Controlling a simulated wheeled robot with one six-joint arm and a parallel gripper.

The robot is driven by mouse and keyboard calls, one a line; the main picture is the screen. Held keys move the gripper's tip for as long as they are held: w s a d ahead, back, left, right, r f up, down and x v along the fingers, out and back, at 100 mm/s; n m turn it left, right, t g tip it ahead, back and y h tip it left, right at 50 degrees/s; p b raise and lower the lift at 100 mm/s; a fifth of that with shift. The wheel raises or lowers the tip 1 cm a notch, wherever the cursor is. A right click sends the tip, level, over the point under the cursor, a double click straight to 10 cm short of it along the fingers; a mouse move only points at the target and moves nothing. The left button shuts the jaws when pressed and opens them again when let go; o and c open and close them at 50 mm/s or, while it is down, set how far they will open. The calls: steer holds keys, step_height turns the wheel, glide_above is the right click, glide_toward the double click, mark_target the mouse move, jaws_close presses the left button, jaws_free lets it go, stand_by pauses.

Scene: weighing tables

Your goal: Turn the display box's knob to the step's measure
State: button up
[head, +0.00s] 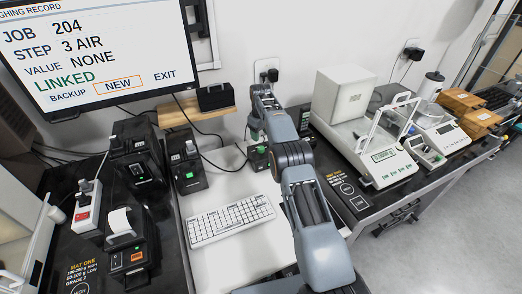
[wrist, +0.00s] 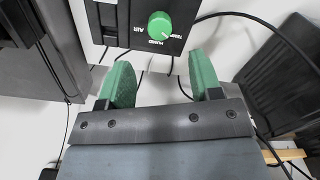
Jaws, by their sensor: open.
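The monitor (head: 95,55) reads job 204, step 3 AIR, value NONE, LINKED. The display box (wrist: 118,30) is a dark box with a round green knob (wrist: 160,25) in the wrist view, its labels AIR, HUMID and TEMP upside down around the knob's near side. In the head view my arm reaches to the back of the white table, where my forearm partly hides the box (head: 258,157).
A white keyboard (head: 231,219) lies on the white table. Other black devices (head: 187,171) and a printer (head: 124,233) stand at left. Balances (head: 385,160) stand on the right table. Cables hang behind the box and run beside my gripper.

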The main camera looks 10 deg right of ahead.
mark_target(261, 147)
step_height(261, 147, down, 8)
steer(key=shift+r, duration=0.1)
stand_by(0.4)
steer(key=c, duration=0.9)
